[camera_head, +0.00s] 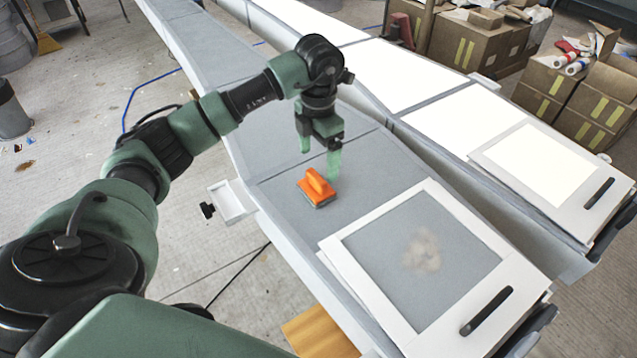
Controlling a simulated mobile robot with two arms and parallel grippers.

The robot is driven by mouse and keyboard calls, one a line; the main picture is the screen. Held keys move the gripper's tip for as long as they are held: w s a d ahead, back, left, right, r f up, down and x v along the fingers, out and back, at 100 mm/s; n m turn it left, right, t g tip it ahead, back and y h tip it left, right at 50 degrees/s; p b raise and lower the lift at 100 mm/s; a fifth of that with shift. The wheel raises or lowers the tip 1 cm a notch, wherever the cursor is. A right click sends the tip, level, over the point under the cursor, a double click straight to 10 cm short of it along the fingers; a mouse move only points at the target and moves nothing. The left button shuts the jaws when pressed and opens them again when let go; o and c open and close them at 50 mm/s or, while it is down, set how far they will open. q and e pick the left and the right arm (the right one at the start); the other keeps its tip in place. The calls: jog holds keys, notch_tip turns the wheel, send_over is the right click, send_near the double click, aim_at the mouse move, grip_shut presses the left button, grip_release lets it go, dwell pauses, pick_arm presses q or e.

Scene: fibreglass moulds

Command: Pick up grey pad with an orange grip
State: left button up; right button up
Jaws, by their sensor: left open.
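The grey pad with an orange grip (317,188) lies on the grey surface of the near mould (275,195), near its left edge. Its orange grip faces up, and a thin strip of the grey pad shows below the orange. My left gripper (320,158) points down just above and beyond the pad. Its two green fingers are apart with nothing between them. The fingers look clear of the pad, though the exact height is hard to tell. My right gripper is not in view.
A white frame (333,244) with a black handle (487,311) lies on the mould's near end, around a pale stain. A second mould with bright white panels (467,118) runs alongside at right. Cardboard boxes (465,45) stand behind it. A small white bracket (231,202) juts out at left.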

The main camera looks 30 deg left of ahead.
pick_arm(q)
jog(key=f+p, duration=0.1)
jog(key=f, duration=0.1)
jog(key=f+p, duration=0.1)
jog(key=f, duration=0.1)
jog(key=f+p, duration=0.1)
jog(key=f, duration=0.1)
jog(key=shift+s+f, duration=0.15)
jog(key=shift+s, duration=0.2)
jog(key=shift+f, duration=0.25)
jog(key=shift+w, duration=0.1)
jog(key=c, duration=1.2)
jog(key=shift+r, duration=0.1)
jog(key=shift+r, duration=0.5)
notch_tip(320, 180, up, 10)
jog(key=b, duration=0.4)
notch_tip(320, 180, up, 9)
send_over(317, 176)
jog(key=shift+p, duration=0.45)
